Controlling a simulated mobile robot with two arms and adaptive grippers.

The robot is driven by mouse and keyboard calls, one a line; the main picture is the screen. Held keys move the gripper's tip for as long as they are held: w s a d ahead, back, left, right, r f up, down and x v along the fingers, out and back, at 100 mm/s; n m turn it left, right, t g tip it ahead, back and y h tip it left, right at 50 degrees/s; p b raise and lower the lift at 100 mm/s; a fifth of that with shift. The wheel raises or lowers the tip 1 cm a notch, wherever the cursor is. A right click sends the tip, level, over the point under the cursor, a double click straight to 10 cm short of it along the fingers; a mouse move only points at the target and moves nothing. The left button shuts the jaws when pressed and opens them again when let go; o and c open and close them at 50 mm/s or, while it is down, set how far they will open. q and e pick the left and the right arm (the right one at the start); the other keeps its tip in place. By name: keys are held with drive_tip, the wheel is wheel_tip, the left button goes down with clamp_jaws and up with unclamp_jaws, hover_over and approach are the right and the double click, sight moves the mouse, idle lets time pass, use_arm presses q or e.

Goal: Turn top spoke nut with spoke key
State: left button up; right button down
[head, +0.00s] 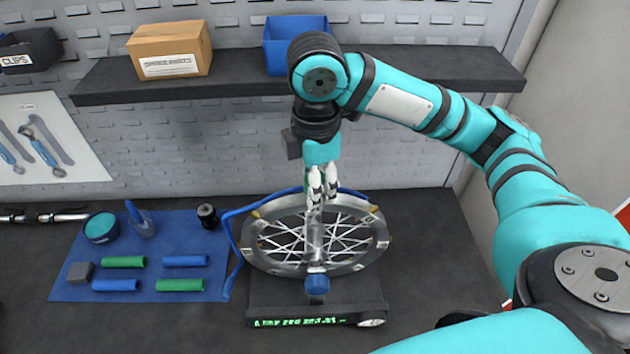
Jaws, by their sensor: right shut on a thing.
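A spoked wheel (262,256) sits tilted in a truing stand (262,292) on the dark bench, with a blue knob (317,284) at its front. My right gripper (322,188) reaches down over the far, upper rim of the wheel. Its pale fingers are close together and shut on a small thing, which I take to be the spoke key. The fingers hide nearly all of it. The top spoke nut is hidden behind or below the fingers, so I cannot tell whether the key touches it. My left gripper is not in view.
A blue mat (140,272) at left holds green and blue grips, a teal-filled tub (101,228), a clear cup (141,225) and a small dark jar (207,215). A shelf (245,85) with a cardboard box (170,52) and blue bin (281,50) overhangs the bench. Bench right of the stand is clear.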

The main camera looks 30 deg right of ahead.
drive_tip(key=shift+s+f, duration=0.1)
drive_tip(key=m, duration=0.3)
drive_tip(key=shift+r, duration=1)
